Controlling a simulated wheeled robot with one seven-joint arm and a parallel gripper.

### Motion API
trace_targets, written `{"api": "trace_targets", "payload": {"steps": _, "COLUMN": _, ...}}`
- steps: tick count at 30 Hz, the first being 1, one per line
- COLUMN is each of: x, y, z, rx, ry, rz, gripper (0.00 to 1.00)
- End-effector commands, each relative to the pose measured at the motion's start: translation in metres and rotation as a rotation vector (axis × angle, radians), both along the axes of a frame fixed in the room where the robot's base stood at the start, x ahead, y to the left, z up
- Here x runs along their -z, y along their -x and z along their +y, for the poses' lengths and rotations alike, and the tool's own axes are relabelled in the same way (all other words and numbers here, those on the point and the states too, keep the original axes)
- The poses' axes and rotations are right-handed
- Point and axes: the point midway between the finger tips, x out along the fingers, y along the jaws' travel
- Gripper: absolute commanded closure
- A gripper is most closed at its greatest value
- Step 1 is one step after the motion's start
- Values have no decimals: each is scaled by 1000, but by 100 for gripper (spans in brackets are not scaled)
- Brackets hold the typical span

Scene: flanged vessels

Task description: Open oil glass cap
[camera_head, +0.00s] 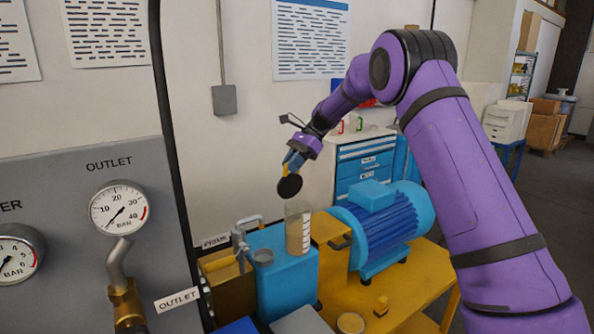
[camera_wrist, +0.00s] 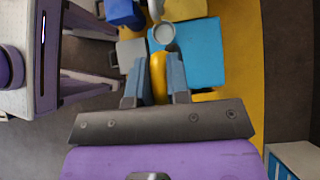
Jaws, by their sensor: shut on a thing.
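The oil glass (camera_head: 298,232) is a clear upright cylinder with pale brown content and white marks, standing at the blue box (camera_head: 285,275). Its top looks uncovered in the head view. My gripper (camera_head: 291,163) is above the glass and slightly left, shut on the cap. The cap (camera_head: 290,187) is a dark round disc, tilted with its flat face toward the head camera, held in the air apart from the glass. In the wrist view, a yellow handle (camera_wrist: 158,72) sits between the blue fingers; the cap's disc and the glass cannot be made out there.
A blue motor (camera_head: 380,225) stands right on the yellow bench (camera_head: 420,285). The gauge panel (camera_head: 60,180) is at left. A blue drawer cabinet (camera_head: 363,165) is behind.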

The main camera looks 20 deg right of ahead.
Motion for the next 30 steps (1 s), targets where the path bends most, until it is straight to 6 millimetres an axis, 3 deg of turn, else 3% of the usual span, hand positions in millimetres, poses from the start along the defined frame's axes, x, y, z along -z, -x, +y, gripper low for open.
{"api": "trace_targets", "payload": {"steps": 9, "x": 0, "y": -14, "z": 4, "rx": 0, "ry": 22, "rz": 70, "gripper": 100}}
{"api": "trace_targets", "payload": {"steps": 28, "x": 0, "y": -18, "z": 6, "rx": 1, "ry": 20, "rz": 67, "gripper": 100}}
{"api": "trace_targets", "payload": {"steps": 29, "x": 0, "y": -18, "z": 6, "rx": 1, "ry": 20, "rz": 67, "gripper": 81}}
{"api": "trace_targets", "payload": {"steps": 30, "x": 0, "y": -18, "z": 6, "rx": 1, "ry": 20, "rz": 67, "gripper": 72}}
